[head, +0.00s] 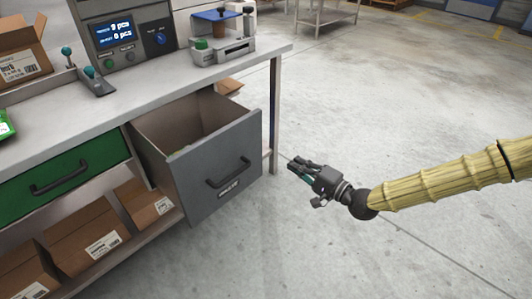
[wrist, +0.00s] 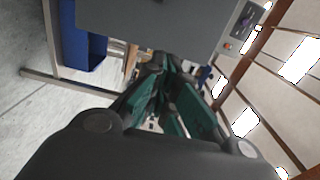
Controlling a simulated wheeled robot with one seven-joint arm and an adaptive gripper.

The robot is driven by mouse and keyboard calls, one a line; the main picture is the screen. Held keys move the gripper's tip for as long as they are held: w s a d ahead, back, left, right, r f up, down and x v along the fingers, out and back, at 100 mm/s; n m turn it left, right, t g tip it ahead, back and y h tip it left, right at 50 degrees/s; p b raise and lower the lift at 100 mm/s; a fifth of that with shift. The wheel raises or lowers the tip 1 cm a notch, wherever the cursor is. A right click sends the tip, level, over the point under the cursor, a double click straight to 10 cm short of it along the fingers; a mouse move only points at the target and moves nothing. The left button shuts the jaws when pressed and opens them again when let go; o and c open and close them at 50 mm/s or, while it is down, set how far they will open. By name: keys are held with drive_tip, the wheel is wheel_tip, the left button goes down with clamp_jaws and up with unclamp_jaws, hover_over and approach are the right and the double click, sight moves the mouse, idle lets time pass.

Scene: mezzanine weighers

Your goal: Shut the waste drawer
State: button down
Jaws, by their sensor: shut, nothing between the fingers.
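The waste drawer (head: 212,168) is a grey drawer under the bench, pulled well out, with its open top and hollow inside showing. Its front carries a black bar handle (head: 234,173) with a small white label below it, too small to read. My gripper (head: 293,163) is to the right of the drawer front, apart from it, pointing left toward the bench. Its dark fingers with green pads are shut and empty; they also show in the wrist view (wrist: 165,65). A grey panel, seemingly the drawer front (wrist: 150,18), fills the top of the wrist view.
A closed green drawer (head: 65,172) sits left of the grey one. Cardboard boxes (head: 90,238) stand on the lower shelf. The bench (head: 150,85) holds a display unit (head: 125,35) and a small device (head: 222,38). A bench leg (head: 275,115) stands behind the drawer. The floor in front is clear.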

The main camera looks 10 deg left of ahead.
sight(260, 139)
drive_tip(key=x, duration=1.4)
drive_tip(key=shift+w+d+r+b, duration=0.1)
drive_tip(key=shift+w+r+b, duration=0.15)
drive_tip(key=shift+r+b, duration=0.15)
